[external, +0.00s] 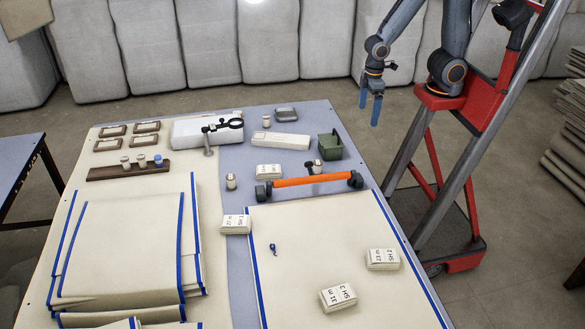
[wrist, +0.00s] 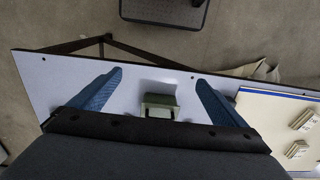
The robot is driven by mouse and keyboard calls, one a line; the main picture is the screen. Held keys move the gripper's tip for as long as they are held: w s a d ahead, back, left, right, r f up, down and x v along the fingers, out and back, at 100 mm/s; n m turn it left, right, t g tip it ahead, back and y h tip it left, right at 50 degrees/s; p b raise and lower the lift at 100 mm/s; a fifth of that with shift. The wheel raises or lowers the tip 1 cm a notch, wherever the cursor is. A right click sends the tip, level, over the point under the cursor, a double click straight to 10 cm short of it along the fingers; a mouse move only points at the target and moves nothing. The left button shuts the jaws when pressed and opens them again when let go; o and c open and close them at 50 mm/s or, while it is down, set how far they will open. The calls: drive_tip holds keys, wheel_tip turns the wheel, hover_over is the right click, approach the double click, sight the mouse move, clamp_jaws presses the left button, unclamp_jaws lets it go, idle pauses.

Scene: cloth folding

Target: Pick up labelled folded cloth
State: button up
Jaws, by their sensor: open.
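Several small folded white cloths with printed labels lie on the table (external: 222,190). One labelled cloth (external: 338,297) lies on the large cream sheet at the front, and another (external: 383,259) lies near its right edge. A third (external: 236,224) sits at the sheet's left corner, and one more (external: 269,171) lies behind the orange bar. My gripper (external: 370,108) is open and empty, in the air beyond the table's far right corner. In the wrist view my gripper's two blue fingers (wrist: 158,95) are spread wide, and two folded cloths (wrist: 304,119) show at the right edge.
A green box (external: 329,147) stands at the table's right edge. A stack of blue-edged cloth (external: 125,245) covers the left front. Small jars and a magnifier (external: 236,123) stand farther back.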

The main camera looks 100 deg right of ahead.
drive_tip(key=w+a+f+m+y, duration=0.1)
drive_tip(key=w+a+m+y, duration=0.15)
drive_tip(key=w+m, duration=1.25)
drive_tip(key=m+y, duration=0.2)
drive_tip(key=m, duration=0.2)
approach(269, 169)
drive_tip(key=f, duration=0.1)
drive_tip(key=p+x, duration=0.1)
drive_tip(key=x, duration=0.6)
drive_tip(key=shift+a+f, duration=0.1)
drive_tip(key=shift+f, duration=0.1)
drive_tip(key=c, duration=1.2)
drive_tip(key=shift+o, duration=0.2)
